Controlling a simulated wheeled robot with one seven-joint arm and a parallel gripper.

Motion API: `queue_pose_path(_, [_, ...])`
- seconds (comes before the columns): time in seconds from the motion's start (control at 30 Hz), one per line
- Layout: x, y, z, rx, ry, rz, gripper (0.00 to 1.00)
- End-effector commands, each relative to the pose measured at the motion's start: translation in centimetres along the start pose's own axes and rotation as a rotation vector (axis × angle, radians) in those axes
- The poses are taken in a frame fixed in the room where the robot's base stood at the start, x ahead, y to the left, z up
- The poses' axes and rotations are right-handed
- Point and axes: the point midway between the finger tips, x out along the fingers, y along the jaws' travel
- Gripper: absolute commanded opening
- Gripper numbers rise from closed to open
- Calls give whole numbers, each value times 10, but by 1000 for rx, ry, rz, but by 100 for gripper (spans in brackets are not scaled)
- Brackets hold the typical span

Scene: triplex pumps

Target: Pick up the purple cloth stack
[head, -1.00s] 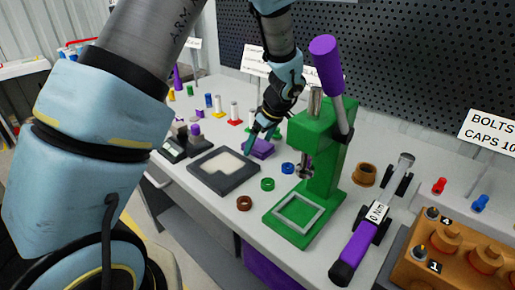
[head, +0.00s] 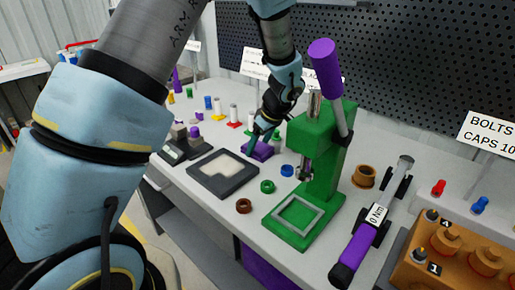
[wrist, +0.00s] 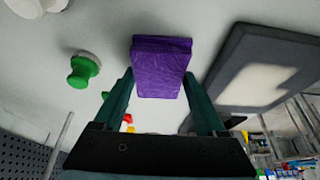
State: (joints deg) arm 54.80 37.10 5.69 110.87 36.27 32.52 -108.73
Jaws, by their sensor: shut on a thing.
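The purple cloth stack (wrist: 161,64) is a small purple block between the two green fingers of my gripper (wrist: 161,98) in the wrist view. The fingers sit close along its two sides, and the jaws are shut on it. In the head view the purple cloth stack (head: 259,151) is at the bench top behind the dark tray, with my gripper (head: 257,138) over it. The arm partly hides it there. I cannot tell whether it touches the bench.
A dark tray with a pale inset (head: 222,172) lies in front. A green press (head: 318,165) stands close on the right. Green (head: 267,186), blue (head: 287,170) and brown (head: 243,206) rings lie nearby. A torque wrench (head: 367,230) lies further right.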

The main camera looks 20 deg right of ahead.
Motion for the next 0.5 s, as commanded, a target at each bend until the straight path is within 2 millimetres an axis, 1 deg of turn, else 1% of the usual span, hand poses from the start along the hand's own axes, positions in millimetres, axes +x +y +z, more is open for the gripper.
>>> queue_pose_path(0.17, [-6, 0, -3, 2, 0, -1, 21])
queue_pose_path(0.27, [-14, 1, -6, -3, 2, 4, 21])
queue_pose_path(0.5, [-62, 1, -26, -3, 2, 6, 21])
